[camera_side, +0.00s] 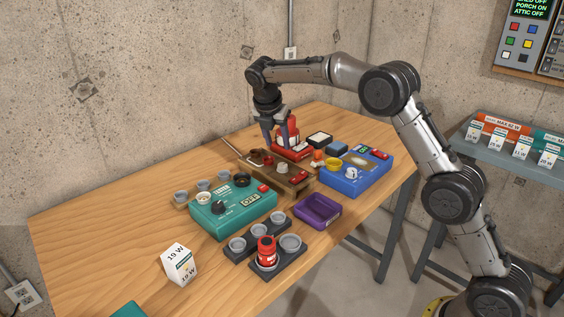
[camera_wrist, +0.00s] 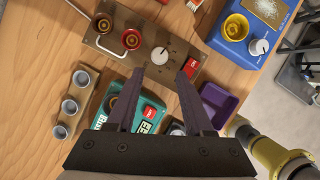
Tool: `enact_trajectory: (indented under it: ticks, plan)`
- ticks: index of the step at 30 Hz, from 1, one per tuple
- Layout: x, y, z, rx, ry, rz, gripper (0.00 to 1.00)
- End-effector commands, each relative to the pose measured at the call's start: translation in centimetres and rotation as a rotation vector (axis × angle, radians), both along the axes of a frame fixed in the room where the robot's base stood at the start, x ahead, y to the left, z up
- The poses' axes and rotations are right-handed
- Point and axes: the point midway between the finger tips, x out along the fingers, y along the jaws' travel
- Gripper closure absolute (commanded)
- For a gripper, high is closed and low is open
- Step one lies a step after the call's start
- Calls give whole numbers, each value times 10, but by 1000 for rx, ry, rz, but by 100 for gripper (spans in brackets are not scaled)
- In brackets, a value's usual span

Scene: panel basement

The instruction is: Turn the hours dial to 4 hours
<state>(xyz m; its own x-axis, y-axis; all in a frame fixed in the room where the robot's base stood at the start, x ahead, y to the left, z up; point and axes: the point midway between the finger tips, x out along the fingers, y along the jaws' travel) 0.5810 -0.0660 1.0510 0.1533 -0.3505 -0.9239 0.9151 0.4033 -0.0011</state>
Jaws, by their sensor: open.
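Three devices carry dials, and I cannot read which one is marked for hours. A brown panel (camera_side: 296,188) has a pale knob (camera_side: 282,168) beside a red switch; the knob also shows in the wrist view (camera_wrist: 160,55). A blue box (camera_side: 362,182) has a white knob (camera_side: 351,174) with a pointer mark. A teal box (camera_side: 232,222) has a black knob (camera_side: 219,207) and a display that seems to read OFF. My gripper (camera_wrist: 160,73) is open and empty, pointing down above the brown panel, with the pale knob just beyond its fingertips in the wrist view.
A purple tray (camera_side: 318,212) and a dark cup holder (camera_side: 285,262) with a red jar (camera_side: 266,250) stand toward the front. A white 10 W box (camera_side: 179,264) is at front left. The table's left side is clear.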

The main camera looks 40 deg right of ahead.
Motion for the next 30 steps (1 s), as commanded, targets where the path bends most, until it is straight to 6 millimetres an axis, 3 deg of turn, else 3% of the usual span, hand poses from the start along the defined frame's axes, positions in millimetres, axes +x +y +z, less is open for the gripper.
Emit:
enact_trajectory:
  ticks: [9,15,28,30]
  plan:
    - [9,-22,-59,0,3,-1,48]
    - [13,-31,-82,0,0,-1,48]
    - [15,-35,-91,1,-1,-1,48]
    - [15,-35,-91,1,-1,-1,57]
